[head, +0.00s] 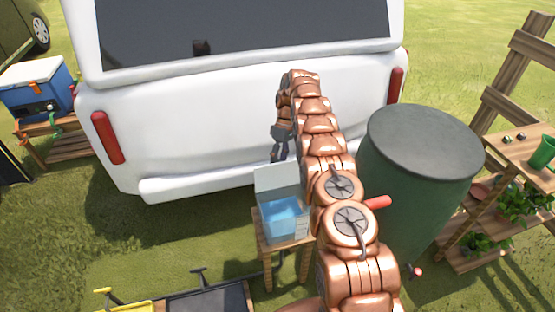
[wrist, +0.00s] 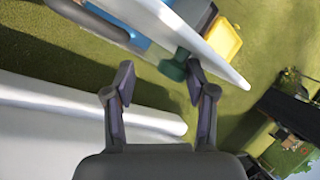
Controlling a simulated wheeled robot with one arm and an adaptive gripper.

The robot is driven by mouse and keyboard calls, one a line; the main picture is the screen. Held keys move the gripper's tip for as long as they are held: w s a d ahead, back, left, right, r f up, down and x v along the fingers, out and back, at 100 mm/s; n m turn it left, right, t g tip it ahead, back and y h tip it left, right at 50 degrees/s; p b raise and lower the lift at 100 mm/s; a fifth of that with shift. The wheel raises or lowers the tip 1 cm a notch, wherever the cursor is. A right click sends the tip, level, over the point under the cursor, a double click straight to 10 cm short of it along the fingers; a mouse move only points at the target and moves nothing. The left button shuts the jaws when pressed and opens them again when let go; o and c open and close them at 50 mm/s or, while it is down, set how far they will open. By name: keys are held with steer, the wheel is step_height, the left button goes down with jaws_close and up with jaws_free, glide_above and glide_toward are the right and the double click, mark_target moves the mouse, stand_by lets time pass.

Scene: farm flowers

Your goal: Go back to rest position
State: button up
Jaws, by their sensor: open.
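My gripper (head: 280,147) hangs fingers-down at the end of my copper-coloured arm, behind the raised white lid (head: 277,178) of a small box and in front of the white vehicle. In the wrist view my gripper (wrist: 160,83) has its two dark fingers spread apart. Nothing is held between them. A dark green item (wrist: 173,69) shows beyond the fingers, partly hidden by a white panel; I cannot tell what it is.
The open box with blue inside (head: 284,218) stands on a wooden stool (head: 286,246). A big green barrel (head: 425,145) stands close on the right of my arm. A plant shelf (head: 511,158) is further right. A blue cooler (head: 40,92) is at the left. A yellow tray (head: 124,307) lies in front.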

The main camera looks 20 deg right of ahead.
steer(key=shift+w+a+r, duration=0.1)
steer(key=shift+a+r, duration=0.05)
steer(key=shift+r, duration=0.1)
